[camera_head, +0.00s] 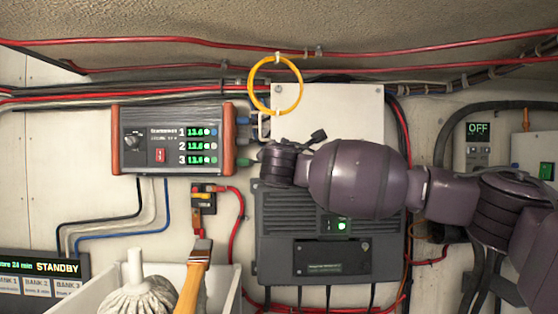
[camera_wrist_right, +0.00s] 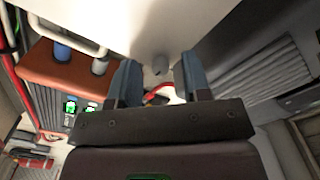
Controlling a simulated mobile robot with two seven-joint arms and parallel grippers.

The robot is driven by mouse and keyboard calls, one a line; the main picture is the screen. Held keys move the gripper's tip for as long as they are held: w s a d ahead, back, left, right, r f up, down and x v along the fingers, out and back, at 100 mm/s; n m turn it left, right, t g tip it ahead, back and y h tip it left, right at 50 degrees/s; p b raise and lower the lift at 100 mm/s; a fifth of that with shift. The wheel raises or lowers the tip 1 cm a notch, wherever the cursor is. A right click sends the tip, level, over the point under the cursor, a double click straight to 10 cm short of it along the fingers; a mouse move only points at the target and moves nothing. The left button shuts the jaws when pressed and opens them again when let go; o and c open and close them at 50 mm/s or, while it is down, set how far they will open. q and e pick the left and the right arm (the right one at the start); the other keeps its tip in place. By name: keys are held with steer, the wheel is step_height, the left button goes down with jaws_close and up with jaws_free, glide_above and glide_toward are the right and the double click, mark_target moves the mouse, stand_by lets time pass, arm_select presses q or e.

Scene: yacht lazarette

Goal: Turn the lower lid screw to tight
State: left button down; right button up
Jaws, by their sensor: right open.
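The white lid box (camera_head: 340,112) is on the wall behind my right arm, and its upper part shows in the head view. A small grey screw (camera_wrist_right: 160,66) stands out from the pale lid face in the right wrist view. My right gripper (camera_wrist_right: 157,72) is open, with one blue-grey finger on each side of the screw. I cannot tell whether the fingers touch it. In the head view my right arm covers the lower part of the lid, so the screw is hidden there. My left gripper is not in view.
A charger panel (camera_head: 170,140) with orange ends sits left of the lid. A yellow ring (camera_head: 253,91) hangs over the lid's upper left. A dark grey unit (camera_head: 285,240) is below. A brush (camera_head: 196,270) and mop (camera_head: 140,295) stand in a white bin at lower left.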

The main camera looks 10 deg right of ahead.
jaws_close()
arm_select(q)
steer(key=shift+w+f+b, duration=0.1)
steer(key=shift+b, duration=0.2)
arm_select(e)
steer(key=shift+f+m, duration=0.1)
steer(key=shift+m, duration=0.2)
arm_select(q)
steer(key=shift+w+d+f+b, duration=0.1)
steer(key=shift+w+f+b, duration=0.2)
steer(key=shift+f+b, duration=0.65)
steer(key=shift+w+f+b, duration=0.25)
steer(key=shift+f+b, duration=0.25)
steer(key=shift+b, duration=0.85)
arm_select(e)
steer(key=shift+f+m, duration=0.15)
steer(key=shift+m, duration=8.45)
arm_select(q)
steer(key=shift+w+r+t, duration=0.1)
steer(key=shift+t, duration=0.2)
